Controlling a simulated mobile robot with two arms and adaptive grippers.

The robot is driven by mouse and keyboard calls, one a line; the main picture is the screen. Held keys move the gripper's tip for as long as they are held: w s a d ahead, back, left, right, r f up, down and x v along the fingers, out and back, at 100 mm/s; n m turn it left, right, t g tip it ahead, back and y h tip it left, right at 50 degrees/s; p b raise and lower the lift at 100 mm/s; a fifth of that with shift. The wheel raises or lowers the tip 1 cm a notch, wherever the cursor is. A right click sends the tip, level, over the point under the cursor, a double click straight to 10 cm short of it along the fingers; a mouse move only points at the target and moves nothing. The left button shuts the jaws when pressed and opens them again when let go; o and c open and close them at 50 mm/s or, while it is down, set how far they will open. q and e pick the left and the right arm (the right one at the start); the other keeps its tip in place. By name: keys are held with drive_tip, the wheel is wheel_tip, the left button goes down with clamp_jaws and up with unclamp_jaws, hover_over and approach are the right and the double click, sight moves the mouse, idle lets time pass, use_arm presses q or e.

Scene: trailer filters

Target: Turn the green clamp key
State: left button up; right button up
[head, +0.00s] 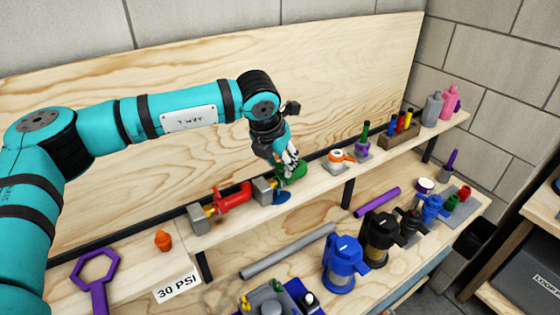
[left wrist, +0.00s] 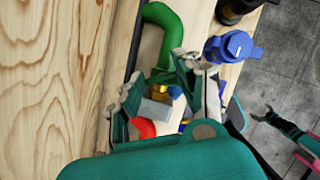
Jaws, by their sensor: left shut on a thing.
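A green curved piece (head: 291,172), which I take for the clamp key's fitting, is on the upper wooden shelf beside a grey block (head: 268,190) with a blue part (head: 282,197). My left gripper (head: 289,157) reaches down onto it and is shut, its fingers hiding the gripped part. In the left wrist view, the green curve (left wrist: 165,35) rises beyond the fingers (left wrist: 160,92), with brass, grey and blue parts between them. The key's exact grip and angle are hidden. A dark forked end on a teal arm at the lower right appears to be my right gripper (left wrist: 265,113); its jaws are unclear.
A red curved fitting (head: 234,195) stands left of the green one. An orange and white piece (head: 339,157) is to its right. A wooden back panel (head: 340,75) rises close behind. The lower shelf holds a blue filter (head: 344,262) and a grey rod (head: 288,250).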

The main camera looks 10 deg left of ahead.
use_arm(q)
drive_tip(key=shift+f+m+h+b, duration=0.2)
drive_tip(key=shift+m+h+b, duration=0.2)
drive_tip(key=shift+m+b, duration=1)
drive_tip(key=shift+w+a+r+m+h+b, duration=0.1)
drive_tip(key=shift+m+h+b, duration=0.3)
drive_tip(key=shift+m+b, duration=0.45)
drive_tip(key=shift+r+m+g+b, duration=0.1)
drive_tip(key=shift+m+g+b, duration=0.3)
drive_tip(key=shift+m+b, duration=0.2)
drive_tip(key=o, duration=1.1)
drive_tip(key=shift+o, duration=0.2)
drive_tip(key=v, duration=1.2)
drive_tip(key=shift+a, duration=0.2)
drive_tip(key=shift+w, duration=0.1)
